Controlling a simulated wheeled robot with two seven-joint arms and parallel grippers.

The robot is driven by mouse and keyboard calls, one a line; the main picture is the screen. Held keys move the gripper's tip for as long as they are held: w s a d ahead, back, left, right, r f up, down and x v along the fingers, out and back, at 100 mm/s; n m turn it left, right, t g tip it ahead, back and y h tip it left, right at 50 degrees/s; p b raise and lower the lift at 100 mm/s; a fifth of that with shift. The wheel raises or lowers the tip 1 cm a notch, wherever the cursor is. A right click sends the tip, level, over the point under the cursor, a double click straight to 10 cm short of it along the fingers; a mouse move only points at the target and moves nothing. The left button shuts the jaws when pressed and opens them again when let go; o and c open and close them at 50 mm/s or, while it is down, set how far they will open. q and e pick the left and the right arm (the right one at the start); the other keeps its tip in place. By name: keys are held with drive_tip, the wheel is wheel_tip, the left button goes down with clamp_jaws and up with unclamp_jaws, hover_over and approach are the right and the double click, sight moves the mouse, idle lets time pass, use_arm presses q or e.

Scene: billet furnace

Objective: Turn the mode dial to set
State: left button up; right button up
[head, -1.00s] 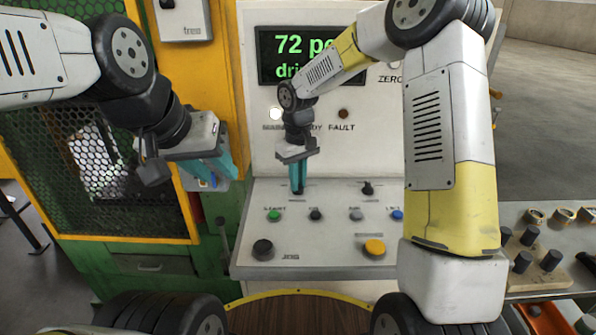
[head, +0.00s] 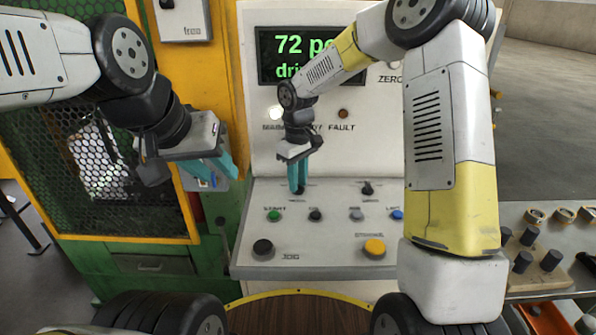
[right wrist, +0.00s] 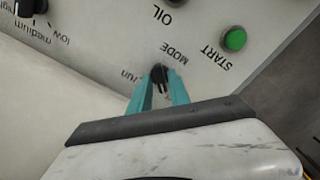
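The mode dial (right wrist: 159,74) is a small black knob under the MODE label in the right wrist view. The word "run" shows beside it; the other position label is hidden by my gripper. My right gripper (right wrist: 161,80) has its teal fingers on either side of the knob and looks shut on it. In the head view my right gripper (head: 297,190) points down at the upper left of the sloped control panel (head: 325,234), and its fingers mostly cover the dial. My left gripper (head: 222,172) hangs off the panel to the left, its finger gap hard to make out.
A green start button (head: 274,215) sits just below the dial, with other small knobs and buttons beside it. A black jog knob (head: 263,248) and a yellow button (head: 374,248) are nearer. A screen (head: 290,55) stands behind, partly covered by my right arm.

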drive_tip(key=shift+o, duration=0.5)
wheel_tip(320, 180, up, 7)
drive_tip(key=shift+f, duration=0.1)
drive_tip(key=shift+r, duration=0.5)
drive_tip(key=shift+s+r, duration=0.1)
drive_tip(key=s+d+r+m+t+y, duration=0.1)
drive_tip(key=s+d+r+m+t, duration=0.2)
drive_tip(key=s+d, duration=0.4)
drive_tip(key=s+d+r+m+t+y, duration=0.1)
drive_tip(key=s+d+r+m+t, duration=0.2)
drive_tip(key=s, duration=1.3)
drive_tip(key=d+r+m, duration=0.2)
drive_tip(key=d+r, duration=0.2)
drive_tip(key=r, duration=0.1)
drive_tip(key=shift+s+d+m, duration=0.2)
drive_tip(key=shift+s+m, duration=0.1)
drive_tip(key=shift+s, duration=0.05)
